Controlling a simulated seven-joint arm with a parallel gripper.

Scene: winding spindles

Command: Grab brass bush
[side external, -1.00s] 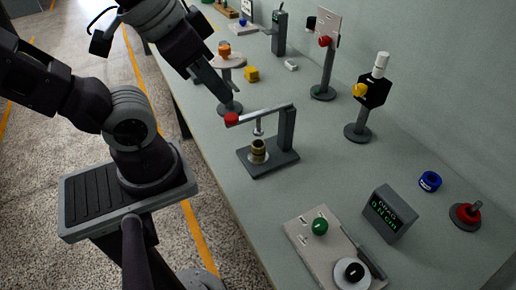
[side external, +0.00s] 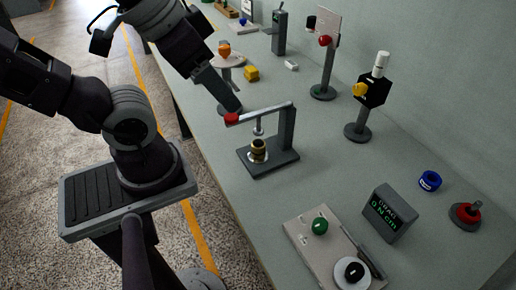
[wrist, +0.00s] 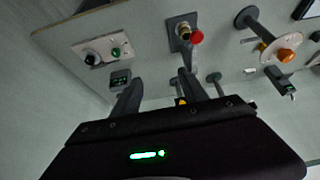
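The brass bush (side external: 259,148) stands upright on the dark base of a small press (side external: 286,128), below the press's hanging rod. In the wrist view the brass bush (wrist: 184,29) shows near the top, beside the red end of the press lever. My gripper (side external: 233,106) is above and to the left of the bush in the side view, close to the red lever end (side external: 232,119) and apart from the bush. In the wrist view the two fingers of my gripper (wrist: 160,78) stand apart with nothing between them.
The press arm and post stand over and beside the bush. A panel with a green knob (side external: 320,226), a display box (side external: 391,213), a blue ring (side external: 430,181) and stands with yellow (side external: 359,90) and orange (side external: 224,48) knobs surround it.

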